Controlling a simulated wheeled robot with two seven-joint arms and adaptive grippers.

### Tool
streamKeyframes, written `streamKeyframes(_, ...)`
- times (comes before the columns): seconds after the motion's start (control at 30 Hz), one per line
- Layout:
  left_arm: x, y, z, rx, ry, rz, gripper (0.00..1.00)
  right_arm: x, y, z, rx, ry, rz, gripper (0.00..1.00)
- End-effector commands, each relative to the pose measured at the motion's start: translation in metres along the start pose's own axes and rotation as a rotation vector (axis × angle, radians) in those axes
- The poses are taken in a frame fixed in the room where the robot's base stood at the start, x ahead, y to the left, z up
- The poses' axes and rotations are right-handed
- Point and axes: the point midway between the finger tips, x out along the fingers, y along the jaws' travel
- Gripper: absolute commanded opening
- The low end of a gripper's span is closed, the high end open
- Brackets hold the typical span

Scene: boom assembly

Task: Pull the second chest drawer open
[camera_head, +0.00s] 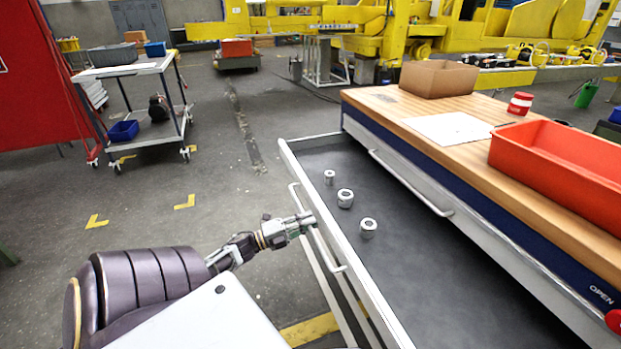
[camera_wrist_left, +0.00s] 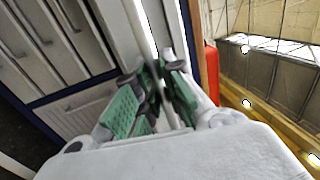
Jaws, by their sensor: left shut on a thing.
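A drawer (camera_head: 286,150) of the chest stands pulled well out, below a closed upper drawer that has its own handle (camera_head: 410,185). Three short metal cylinders (camera_head: 345,198) stand on the dark floor of the open drawer. My left gripper (camera_head: 305,224) is at the open drawer's front and is shut on its long bar handle (camera_head: 326,252). In the left wrist view, the green-padded fingers of my left gripper (camera_wrist_left: 152,92) close around a pale bar, partly hidden by the fingers. My right gripper is in neither view.
The chest's wooden top (camera_head: 470,105) carries a cardboard box (camera_head: 438,78), a red-and-white can (camera_head: 520,103) and an orange bin (camera_head: 560,160). A cart (camera_head: 140,70) stands at the far left. The floor left of the open drawer is clear.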

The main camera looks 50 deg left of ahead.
Motion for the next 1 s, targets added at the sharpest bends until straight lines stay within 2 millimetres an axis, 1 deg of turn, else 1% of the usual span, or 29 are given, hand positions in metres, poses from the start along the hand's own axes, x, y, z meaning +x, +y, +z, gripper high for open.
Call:
streamKeyframes(0.03,-0.0016,0.0026,-0.0010,-0.002,-0.001,0.004,0.00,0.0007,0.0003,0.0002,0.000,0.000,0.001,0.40)
streamKeyframes(0.33,-0.0017,0.0027,-0.0009,-0.002,-0.001,0.004,0.00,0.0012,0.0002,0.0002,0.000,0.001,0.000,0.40)
streamKeyframes(0.37,-0.0017,0.0027,-0.0009,-0.002,-0.001,0.004,0.12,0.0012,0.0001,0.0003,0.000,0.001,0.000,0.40)
streamKeyframes(0.5,-0.0014,0.0021,-0.0007,-0.002,-0.001,0.003,0.30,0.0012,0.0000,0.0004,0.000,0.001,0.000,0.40)
streamKeyframes(0.53,-0.0013,0.0019,-0.0006,-0.002,-0.001,0.003,0.33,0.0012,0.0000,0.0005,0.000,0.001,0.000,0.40)
streamKeyframes(0.83,-0.0009,0.0006,-0.0001,-0.001,-0.001,0.001,0.33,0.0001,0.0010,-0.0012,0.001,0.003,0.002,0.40)
streamKeyframes(1.0,-0.0049,0.0005,0.0000,-0.001,-0.001,0.001,0.33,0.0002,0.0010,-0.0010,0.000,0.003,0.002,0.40)
